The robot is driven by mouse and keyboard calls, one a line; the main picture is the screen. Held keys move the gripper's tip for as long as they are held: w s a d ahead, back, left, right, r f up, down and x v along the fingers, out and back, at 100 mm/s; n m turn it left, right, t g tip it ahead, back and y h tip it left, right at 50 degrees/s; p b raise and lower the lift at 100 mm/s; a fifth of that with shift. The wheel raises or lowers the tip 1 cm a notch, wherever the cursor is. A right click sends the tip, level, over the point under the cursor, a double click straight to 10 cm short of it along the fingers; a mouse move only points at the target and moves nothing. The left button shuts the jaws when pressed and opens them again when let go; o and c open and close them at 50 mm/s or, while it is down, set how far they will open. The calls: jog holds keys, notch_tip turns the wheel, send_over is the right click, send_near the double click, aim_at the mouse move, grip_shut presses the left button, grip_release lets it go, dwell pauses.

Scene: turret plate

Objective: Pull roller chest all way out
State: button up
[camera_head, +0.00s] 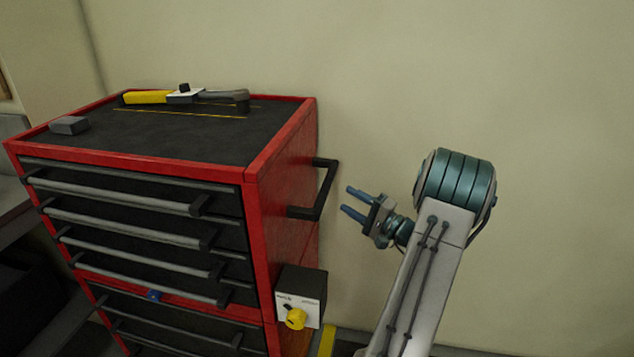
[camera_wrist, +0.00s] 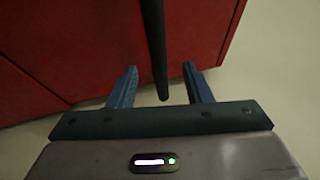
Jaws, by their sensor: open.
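The roller chest (camera_head: 282,207) is red with a dark top and several drawers with long grey handles. It stands against the wall at the left in the head view; its red side (camera_wrist: 75,45) fills the upper part of the wrist view. A black side handle (camera_head: 328,190) sticks out from its right side. My gripper (camera_head: 354,202) is open and empty, just right of this handle, with its fingers pointing at it. In the wrist view the handle (camera_wrist: 153,45) appears as a dark bar, its lower end between the two blue fingers (camera_wrist: 163,85). Contact with the fingers is not visible.
A yellow and grey tool (camera_head: 185,96) and a small grey block (camera_head: 70,125) lie on the chest top. A box with a yellow knob (camera_head: 295,318) sits low on the chest's right side. Bare wall (camera_head: 540,120) is behind my arm. A dark bench stands at the far left.

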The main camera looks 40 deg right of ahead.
aim_at(322, 188)
jog(key=x, duration=0.3)
jog(key=p+x, duration=0.1)
jog(key=x, duration=0.2)
jog(key=a+x, duration=0.1)
jog(key=x, duration=0.2)
jog(key=shift+w+f, duration=0.1)
jog(key=shift+w+a+p, duration=0.1)
jog(key=shift+w+p, duration=0.2)
jog(key=shift+w, duration=0.3)
jog(key=shift+s, duration=0.1)
jog(key=shift+c, duration=0.7)
jog(key=shift+d, duration=0.2)
grip_shut()
